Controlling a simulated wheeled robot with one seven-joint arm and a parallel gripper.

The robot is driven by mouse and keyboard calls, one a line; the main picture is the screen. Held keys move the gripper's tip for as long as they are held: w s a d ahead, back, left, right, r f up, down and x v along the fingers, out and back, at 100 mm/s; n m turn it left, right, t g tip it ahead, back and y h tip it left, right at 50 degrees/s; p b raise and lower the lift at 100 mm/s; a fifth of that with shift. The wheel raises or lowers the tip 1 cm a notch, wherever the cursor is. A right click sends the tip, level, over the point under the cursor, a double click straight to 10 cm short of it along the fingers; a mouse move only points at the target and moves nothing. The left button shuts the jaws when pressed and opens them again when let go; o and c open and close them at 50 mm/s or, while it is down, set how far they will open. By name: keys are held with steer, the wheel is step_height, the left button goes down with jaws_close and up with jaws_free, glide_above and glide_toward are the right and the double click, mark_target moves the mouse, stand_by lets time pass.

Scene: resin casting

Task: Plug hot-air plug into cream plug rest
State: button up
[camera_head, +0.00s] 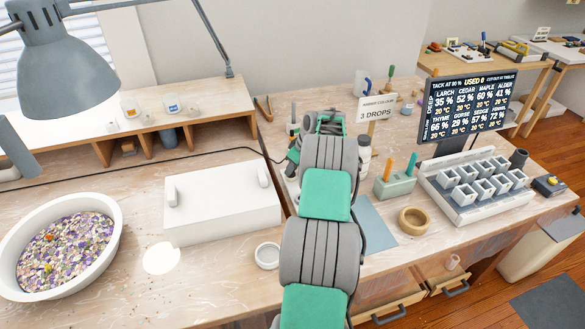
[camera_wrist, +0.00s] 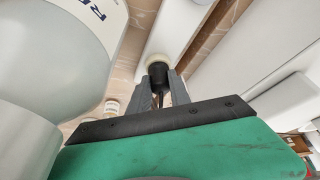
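The black hot-air plug (camera_wrist: 158,72) stands between the two grey fingers of my gripper (camera_wrist: 160,88) in the wrist view, its thin cable running back between them. The fingers sit close against it, and the gripper looks shut on it. The cream plug rest (camera_wrist: 157,59) shows as a pale round rim right at the plug's far end. I cannot tell how deep the plug sits in it. In the head view my gripper (camera_head: 327,122) is mostly behind my own arm, at the back of the bench. The plug and its rest are hidden there.
A large white lettered container (camera_wrist: 75,45) stands close on the left in the wrist view. In the head view a white box (camera_head: 222,205) is left of my arm. A sign reading 3 drops (camera_head: 377,108) and a green holder (camera_head: 394,187) are to the right.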

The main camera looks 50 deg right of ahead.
steer(key=o, duration=0.5)
steer(key=shift+f, duration=0.15)
